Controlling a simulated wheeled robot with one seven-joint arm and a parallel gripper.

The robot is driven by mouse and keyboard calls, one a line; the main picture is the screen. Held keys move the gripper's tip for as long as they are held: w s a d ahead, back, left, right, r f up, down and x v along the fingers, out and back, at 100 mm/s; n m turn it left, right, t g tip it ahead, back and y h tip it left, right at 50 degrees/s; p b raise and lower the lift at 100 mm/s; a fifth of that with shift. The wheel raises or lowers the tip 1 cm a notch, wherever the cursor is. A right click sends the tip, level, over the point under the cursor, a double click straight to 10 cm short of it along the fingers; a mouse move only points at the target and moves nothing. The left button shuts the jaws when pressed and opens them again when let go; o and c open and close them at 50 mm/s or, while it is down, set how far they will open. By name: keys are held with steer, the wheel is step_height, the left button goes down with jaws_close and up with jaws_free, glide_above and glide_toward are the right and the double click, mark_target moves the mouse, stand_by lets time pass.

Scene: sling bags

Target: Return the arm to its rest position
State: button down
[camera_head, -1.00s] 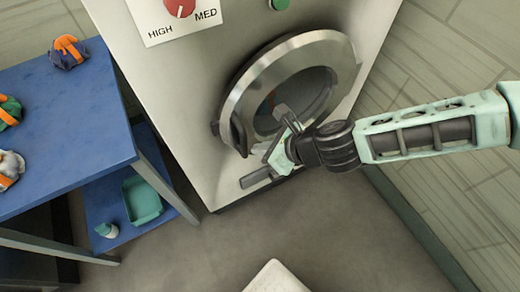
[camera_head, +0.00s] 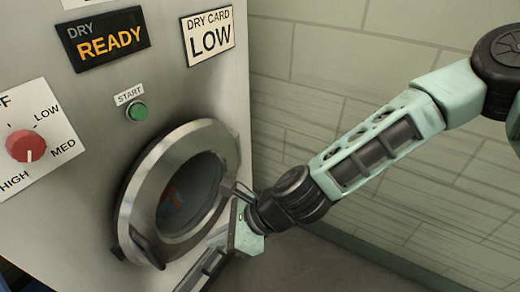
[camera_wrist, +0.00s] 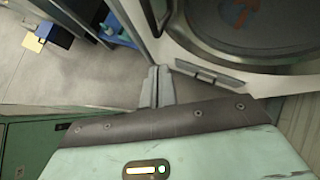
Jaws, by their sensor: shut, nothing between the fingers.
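My gripper (camera_wrist: 158,85) is shut and empty, its two fingers together in the wrist view. In the head view my arm reaches in from the right and my gripper (camera_head: 236,210) is in front of the lower right edge of the dryer's round door (camera_head: 140,185). I cannot tell whether it touches the door. The door appears closed, and something orange shows dimly behind its dark glass. The door also shows at the top right of the wrist view (camera_wrist: 178,35).
The dryer front (camera_head: 190,95) has a red dial (camera_head: 25,145), a green start button (camera_head: 136,111), a "READY" display (camera_head: 103,40) and a "DRY CARD LOW" sign (camera_head: 209,37). A pale block wall (camera_head: 310,95) stands to the right. The wrist view shows a green cabinet (camera_wrist: 30,145) and open floor (camera_wrist: 80,75).

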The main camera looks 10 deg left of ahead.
steer(key=s+d+r+n+h, duration=0.1)
steer(key=d+r+n+h, duration=0.2)
steer(key=d, duration=0.7)
steer(key=s+d+r+n+t+h, duration=0.1)
steer(key=s+d+r+n+h, duration=0.1)
steer(key=d+r+n, duration=0.5)
steer(key=s+d+r+n+t+h, duration=0.1)
steer(key=d+r+n, duration=0.4)
steer(key=d+n, duration=0.7)
steer(key=s+d+h, duration=0.1)
steer(key=h, duration=0.1)
steer(key=shift+r+n+h, duration=0.3)
steer(key=shift+n+h, duration=0.1)
